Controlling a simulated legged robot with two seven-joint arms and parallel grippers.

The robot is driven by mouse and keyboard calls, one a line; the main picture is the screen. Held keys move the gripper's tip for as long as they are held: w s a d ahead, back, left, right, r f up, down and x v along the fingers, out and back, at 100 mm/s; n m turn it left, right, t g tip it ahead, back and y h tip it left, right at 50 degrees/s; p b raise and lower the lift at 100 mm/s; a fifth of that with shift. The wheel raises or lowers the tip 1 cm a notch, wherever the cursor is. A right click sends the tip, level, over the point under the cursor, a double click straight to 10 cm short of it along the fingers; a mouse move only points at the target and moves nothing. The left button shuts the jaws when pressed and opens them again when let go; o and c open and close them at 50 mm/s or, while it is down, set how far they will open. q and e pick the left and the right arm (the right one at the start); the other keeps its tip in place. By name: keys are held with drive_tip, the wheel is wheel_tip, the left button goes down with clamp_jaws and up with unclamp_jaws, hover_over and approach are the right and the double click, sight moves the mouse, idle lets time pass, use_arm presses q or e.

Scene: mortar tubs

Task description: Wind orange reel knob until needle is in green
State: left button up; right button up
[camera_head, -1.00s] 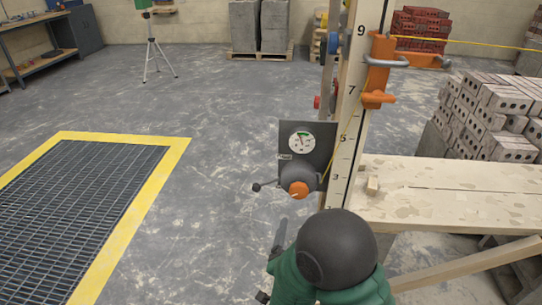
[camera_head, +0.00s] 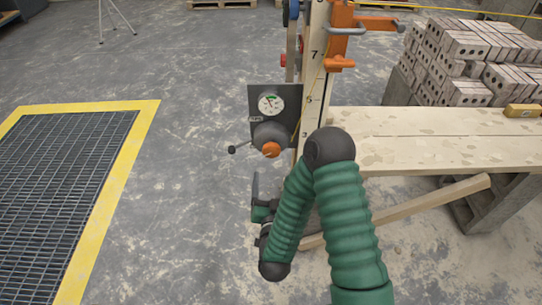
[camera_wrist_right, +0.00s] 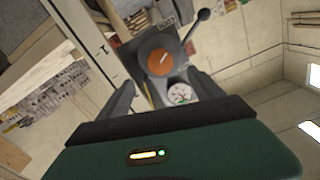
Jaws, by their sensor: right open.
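The orange reel knob (camera_head: 271,150) sits on the front of a dark grey reel with a side crank, below a round gauge (camera_head: 271,104) on a dark plate. The gauge has a green band near its top; the needle is too small to read surely. My right gripper (camera_head: 256,188) is below the knob, apart from it, its fingers partly hidden. In the right wrist view my right gripper (camera_wrist_right: 163,97) is open and empty. The knob (camera_wrist_right: 160,62) lies ahead, beyond the fingertips, with the gauge (camera_wrist_right: 180,94) beneath it. My left gripper is not in view.
A numbered wooden post (camera_head: 312,90) carries the reel, an orange bracket (camera_head: 341,30) and a yellow line. A plank bench (camera_head: 430,140) stands right of it, with bricks (camera_head: 465,45) behind. A yellow-edged floor grate (camera_head: 60,190) lies left. Floor between grate and post is clear.

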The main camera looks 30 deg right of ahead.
sight(271, 153)
drive_tip(key=b+x, duration=1)
drive_tip(key=x, duration=0.1)
drive_tip(key=shift+w+d, duration=0.1)
drive_tip(key=shift+c, duration=0.9)
drive_tip(key=c, duration=1.2)
drive_tip(key=shift+r+m+p, duration=0.1)
drive_tip(key=shift+m+p, duration=0.2)
drive_tip(key=shift+m, duration=0.6)
drive_tip(key=m, duration=0.3)
